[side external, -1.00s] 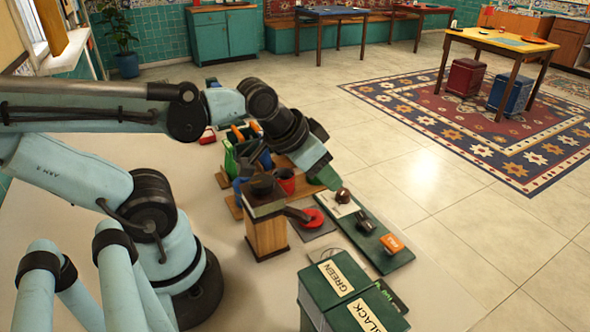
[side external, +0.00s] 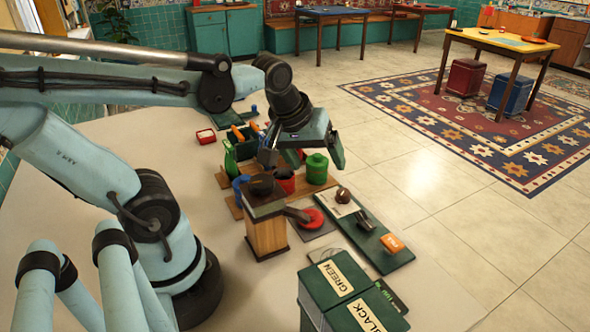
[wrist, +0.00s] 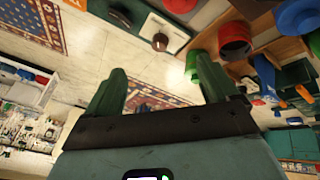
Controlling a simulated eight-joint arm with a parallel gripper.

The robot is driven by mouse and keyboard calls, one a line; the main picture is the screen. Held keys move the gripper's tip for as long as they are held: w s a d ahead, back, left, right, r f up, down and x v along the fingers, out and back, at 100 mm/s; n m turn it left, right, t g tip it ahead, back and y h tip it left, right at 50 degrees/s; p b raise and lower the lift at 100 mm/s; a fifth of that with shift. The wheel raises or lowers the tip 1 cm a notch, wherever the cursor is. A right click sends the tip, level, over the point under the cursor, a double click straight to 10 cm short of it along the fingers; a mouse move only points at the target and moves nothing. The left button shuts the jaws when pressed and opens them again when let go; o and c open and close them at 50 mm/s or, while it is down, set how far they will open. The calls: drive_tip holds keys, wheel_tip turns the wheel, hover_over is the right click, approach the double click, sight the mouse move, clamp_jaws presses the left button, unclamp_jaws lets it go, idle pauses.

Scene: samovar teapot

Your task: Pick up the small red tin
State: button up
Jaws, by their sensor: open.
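A small red tin (side external: 285,182) with a dark open top stands on a wooden board, between a green canister (side external: 317,169) and a dark-topped wooden box (side external: 266,229). In the wrist view the red tin (wrist: 236,42) shows at upper right, beyond my right finger. My gripper (side external: 302,156) is above and behind the tin in the side view, tilted, and appears not to touch it. Its two green fingers (wrist: 162,76) are spread apart with only floor and rug seen between them. Part of the tin is hidden behind the wooden box.
A red disc (side external: 313,219) lies on a dark mat beside the wooden box. A long green tray (side external: 372,243) holds small items at right. Large green boxes (side external: 340,277) stand in front. A small red box (side external: 206,136) lies at the back left.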

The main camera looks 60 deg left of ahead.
drive_tip(key=a+n+g, duration=0.3)
drive_tip(key=a+n, duration=0.3)
drive_tip(key=n, duration=0.6)
drive_tip(key=n+g, duration=0.2)
drive_tip(key=n, duration=1.1)
approach(283, 182)
drive_tip(key=w+a, duration=0.2)
drive_tip(key=a, duration=0.2)
drive_tip(key=shift+h, duration=0.4)
drive_tip(key=f, duration=0.5)
drive_tip(key=shift+s+d+f, duration=0.1)
drive_tip(key=shift+d+f, duration=0.1)
drive_tip(key=shift+s+d+f, duration=0.1)
drive_tip(key=shift+s+f, duration=0.05)
drive_tip(key=shift+f, duration=1.35)
drive_tip(key=shift+s+d+f, duration=0.1)
drive_tip(key=shift+f, duration=1.4)
drive_tip(key=c, duration=1.1)
